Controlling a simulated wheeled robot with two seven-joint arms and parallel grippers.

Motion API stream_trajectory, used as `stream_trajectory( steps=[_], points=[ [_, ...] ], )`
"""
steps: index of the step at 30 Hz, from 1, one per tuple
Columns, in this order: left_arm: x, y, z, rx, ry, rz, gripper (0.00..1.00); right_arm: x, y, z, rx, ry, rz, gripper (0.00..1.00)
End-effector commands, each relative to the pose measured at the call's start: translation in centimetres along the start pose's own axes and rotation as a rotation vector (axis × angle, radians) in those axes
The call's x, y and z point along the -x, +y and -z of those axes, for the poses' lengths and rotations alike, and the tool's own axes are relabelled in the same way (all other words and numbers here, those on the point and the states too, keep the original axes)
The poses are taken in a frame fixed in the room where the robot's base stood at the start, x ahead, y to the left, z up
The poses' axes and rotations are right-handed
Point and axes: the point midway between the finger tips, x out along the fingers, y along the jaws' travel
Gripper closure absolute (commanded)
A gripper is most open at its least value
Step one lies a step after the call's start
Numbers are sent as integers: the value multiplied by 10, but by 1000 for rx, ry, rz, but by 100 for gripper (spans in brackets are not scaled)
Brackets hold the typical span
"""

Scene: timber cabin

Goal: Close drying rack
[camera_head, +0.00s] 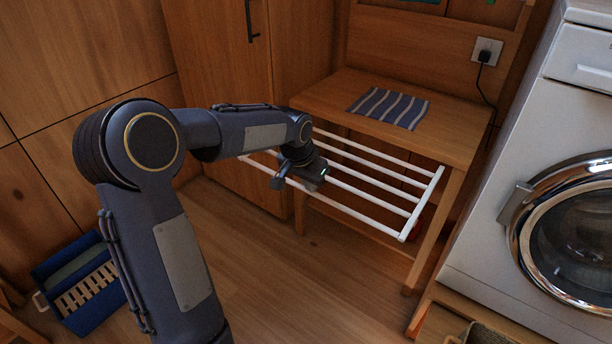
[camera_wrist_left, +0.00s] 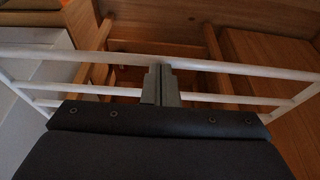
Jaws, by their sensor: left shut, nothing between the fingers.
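The drying rack (camera_head: 375,172) is a set of white bars extending forward from under the wooden table top. Its front bar (camera_head: 352,209) and right side bar (camera_head: 424,204) stick out past the table edge. My left gripper (camera_head: 279,181) is at the front left part of the rack, and my arm hides part of the bars. In the left wrist view, the shut fingers (camera_wrist_left: 161,84) meet close to a long white bar (camera_wrist_left: 215,65), with more bars beyond. I cannot tell whether the fingers touch the bar. My right gripper is not in view.
A striped cloth (camera_head: 389,108) lies on the wooden table (camera_head: 451,130). A white washing machine (camera_head: 510,140) stands close on the right. A tall wooden cabinet (camera_head: 222,70) is behind on the left. A blue crate (camera_head: 80,284) sits on the floor at lower left. Floor in front is clear.

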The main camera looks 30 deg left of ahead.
Motion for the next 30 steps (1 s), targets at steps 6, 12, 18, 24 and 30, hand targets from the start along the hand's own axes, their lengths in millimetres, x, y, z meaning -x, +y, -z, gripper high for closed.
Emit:
stream_trajectory(
  steps=[6, 12, 18, 24, 30],
  points=[
    [-7, 0, 0, -1, 0, 0, 100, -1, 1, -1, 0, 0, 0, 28],
    [-7, 0, 0, -1, 0, 0, 100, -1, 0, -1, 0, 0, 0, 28],
    [-12, 0, -3, 0, 11, 0, 100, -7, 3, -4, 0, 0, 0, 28],
    [-36, 0, -13, -1, 66, 1, 100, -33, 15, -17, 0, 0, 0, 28],
    [-76, 0, -26, 0, 182, 1, 100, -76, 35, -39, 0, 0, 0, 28]
  ],
)
